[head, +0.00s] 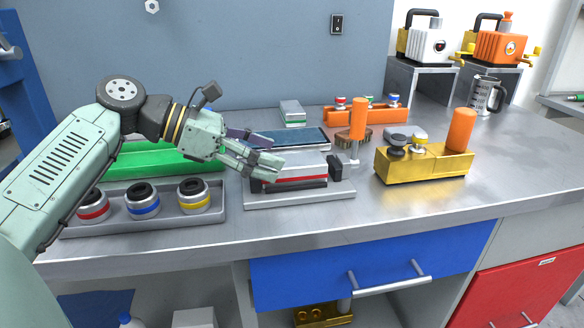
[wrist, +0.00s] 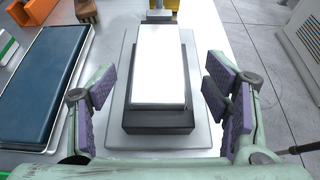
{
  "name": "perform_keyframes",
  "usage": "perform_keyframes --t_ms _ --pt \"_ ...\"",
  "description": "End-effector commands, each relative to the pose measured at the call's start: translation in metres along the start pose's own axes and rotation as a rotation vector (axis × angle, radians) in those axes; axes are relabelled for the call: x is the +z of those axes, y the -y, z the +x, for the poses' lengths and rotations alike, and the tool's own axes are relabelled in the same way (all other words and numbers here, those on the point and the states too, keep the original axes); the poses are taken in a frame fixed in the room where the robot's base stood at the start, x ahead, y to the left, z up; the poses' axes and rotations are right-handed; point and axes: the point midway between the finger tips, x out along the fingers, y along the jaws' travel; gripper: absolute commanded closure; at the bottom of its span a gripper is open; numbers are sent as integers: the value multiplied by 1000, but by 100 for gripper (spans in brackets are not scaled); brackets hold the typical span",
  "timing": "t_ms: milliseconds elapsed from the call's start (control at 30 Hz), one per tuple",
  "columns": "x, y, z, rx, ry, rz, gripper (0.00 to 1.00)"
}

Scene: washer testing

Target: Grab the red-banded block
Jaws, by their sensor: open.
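The red-banded block (head: 303,180) is a grey block with a red stripe along its side. It sits in a dark holder on a grey metal base plate (head: 300,201) in the head view. In the wrist view the block's pale top (wrist: 160,65) shows above a dark base, and its red band is not visible there. My gripper (head: 268,166) is open above the left part of the block in the head view. In the wrist view its purple-padded fingers (wrist: 160,88) stand apart, one on each side of the block, with gaps beside it.
A tray of banded round weights (head: 143,204) stands left of the base plate. A yellow fixture (head: 425,165) with an orange handle stands to the right. A dark-blue-topped tray (head: 288,138) and a green-banded block (head: 292,113) are behind. The bench's front strip is clear.

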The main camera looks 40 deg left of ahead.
Motion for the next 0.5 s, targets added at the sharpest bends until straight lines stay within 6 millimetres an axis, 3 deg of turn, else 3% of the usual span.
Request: perform_keyframes --t_ms 233,500 --pt "0 -1 36 -1 -2 1 30" --pt "0 -1 42 0 2 1 30"
